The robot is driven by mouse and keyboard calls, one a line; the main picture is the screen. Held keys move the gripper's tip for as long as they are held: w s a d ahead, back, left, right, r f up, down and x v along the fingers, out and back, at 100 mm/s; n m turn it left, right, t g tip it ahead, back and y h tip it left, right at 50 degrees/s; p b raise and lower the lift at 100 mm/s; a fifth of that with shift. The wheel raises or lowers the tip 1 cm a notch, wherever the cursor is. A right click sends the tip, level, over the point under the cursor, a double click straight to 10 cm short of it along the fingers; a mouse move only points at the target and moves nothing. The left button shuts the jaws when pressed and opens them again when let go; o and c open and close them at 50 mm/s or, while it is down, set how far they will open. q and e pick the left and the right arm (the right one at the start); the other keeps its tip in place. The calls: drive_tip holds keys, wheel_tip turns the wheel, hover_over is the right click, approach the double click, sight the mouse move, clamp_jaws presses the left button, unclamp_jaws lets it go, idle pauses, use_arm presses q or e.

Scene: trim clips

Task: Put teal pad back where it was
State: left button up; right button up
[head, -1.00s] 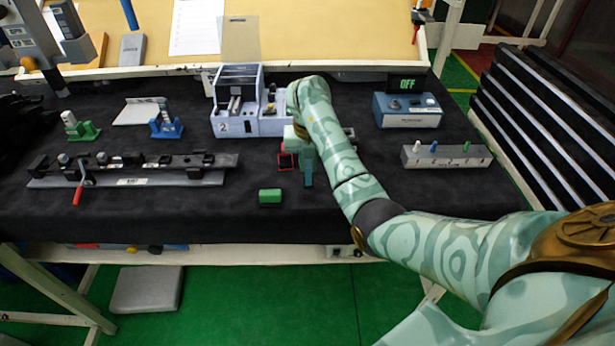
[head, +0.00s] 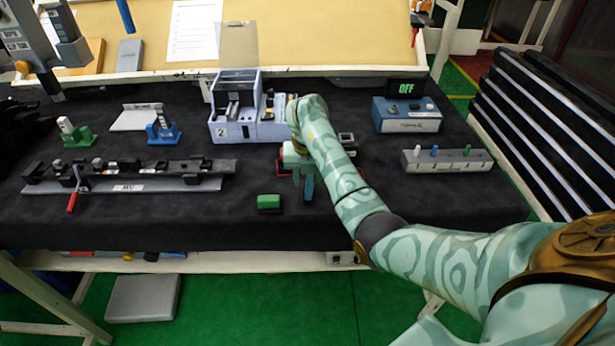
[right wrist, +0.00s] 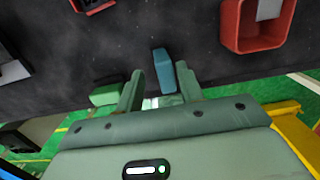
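The teal pad (head: 308,188) is a small narrow block standing out from under my right gripper in the head view. In the right wrist view the teal pad (right wrist: 163,70) shows between the two green fingertips of my right gripper (right wrist: 160,80). The fingers are apart, with a visible gap between the left finger and the pad. The pad looks close to the right finger; I cannot tell whether they touch. In the head view my right gripper (head: 297,170) is partly hidden by its wrist. My left gripper is not in view.
A green block (head: 269,202) lies left of the pad, near the table's front edge. A red open holder (right wrist: 258,25) is close by. Behind stand a lilac fixture (head: 245,125) and a blue box (head: 407,115) under an OFF display. A grey peg block (head: 440,160) is to the right.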

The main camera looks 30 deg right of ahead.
sight(308, 181)
wheel_tip(308, 181, up, 12)
drive_tip(key=p, duration=0.6)
drive_tip(key=shift+s+a+r, duration=0.15)
drive_tip(key=shift+s+a, duration=0.1)
drive_tip(key=shift+s, duration=0.2)
